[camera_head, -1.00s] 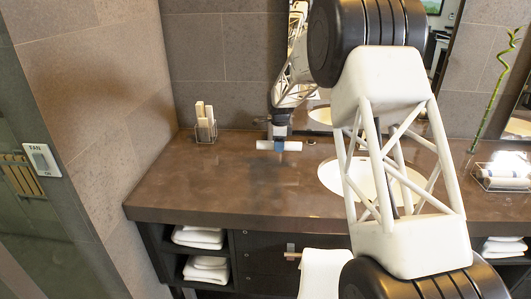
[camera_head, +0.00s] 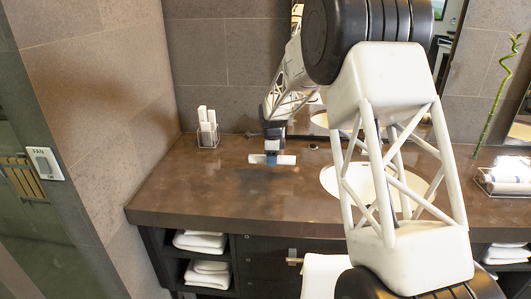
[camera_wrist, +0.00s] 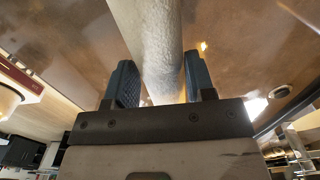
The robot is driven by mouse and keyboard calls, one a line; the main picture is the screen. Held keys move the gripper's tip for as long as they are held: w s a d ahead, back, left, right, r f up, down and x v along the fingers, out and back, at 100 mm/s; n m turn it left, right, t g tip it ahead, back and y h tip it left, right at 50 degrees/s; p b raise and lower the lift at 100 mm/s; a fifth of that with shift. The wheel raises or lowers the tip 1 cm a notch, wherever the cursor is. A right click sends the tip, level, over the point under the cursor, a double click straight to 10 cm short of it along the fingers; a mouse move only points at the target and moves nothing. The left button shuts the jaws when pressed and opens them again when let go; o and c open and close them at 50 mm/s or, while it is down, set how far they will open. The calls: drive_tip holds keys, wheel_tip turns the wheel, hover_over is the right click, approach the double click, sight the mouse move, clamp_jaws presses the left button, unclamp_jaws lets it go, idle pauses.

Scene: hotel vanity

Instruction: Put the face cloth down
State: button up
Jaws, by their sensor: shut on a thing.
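The face cloth (camera_head: 286,160) is a white roll lying crosswise under my gripper (camera_head: 271,159), low over the brown counter (camera_head: 215,195) left of the sink. I cannot tell whether it touches the counter. In the wrist view the face cloth (camera_wrist: 155,35) runs between the two blue fingers of my gripper (camera_wrist: 160,68), which is shut on it. The fingers hide the middle of the roll in the head view.
A wire holder (camera_head: 208,141) with white rolls stands at the back left. The sink (camera_head: 338,180) is to the right, partly behind my arm. A lit tray (camera_head: 488,184) of rolls sits far right. The counter's front left is clear.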

drive_tip(key=shift+w+a+f, duration=0.25)
drive_tip(key=shift+w+a, duration=0.4)
drive_tip(key=shift+w, duration=1.8)
drive_tip(key=shift+w+a+f, duration=0.2)
drive_tip(key=shift+w+a, duration=0.45)
drive_tip(key=shift+w, duration=1.8)
drive_tip(key=shift+w+a+f, duration=0.25)
drive_tip(key=shift+w+a, duration=0.4)
drive_tip(key=shift+w, duration=1.8)
drive_tip(key=shift+f, duration=1.8)
drive_tip(key=shift+f, duration=0.1)
drive_tip(key=o, duration=0.9)
wheel_tip(320, 180, up, 12)
